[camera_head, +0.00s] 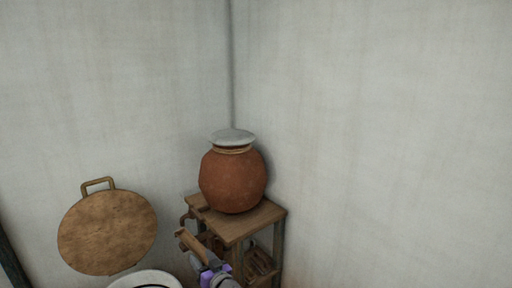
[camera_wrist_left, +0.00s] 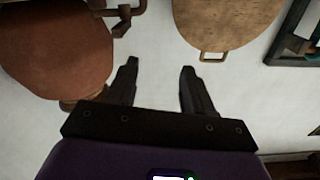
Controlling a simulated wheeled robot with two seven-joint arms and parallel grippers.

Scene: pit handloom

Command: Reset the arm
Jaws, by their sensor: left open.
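My left gripper (camera_head: 192,236) is low in the head view, in front of the left side of a small wooden stand, with its purple wrist below it. In the left wrist view, the two dark fingers of my left gripper (camera_wrist_left: 158,66) are spread apart. Nothing is between them, and pale wall shows in the gap. The fingers are hard to make out in the head view. My right gripper is in neither view.
A lidded clay pot (camera_head: 232,181) stands on the wooden stand (camera_head: 237,228) in the corner. A round wooden board (camera_head: 107,232) with a handle is left of it. A white rounded rim (camera_head: 146,278) shows at the bottom edge. The walls above are bare.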

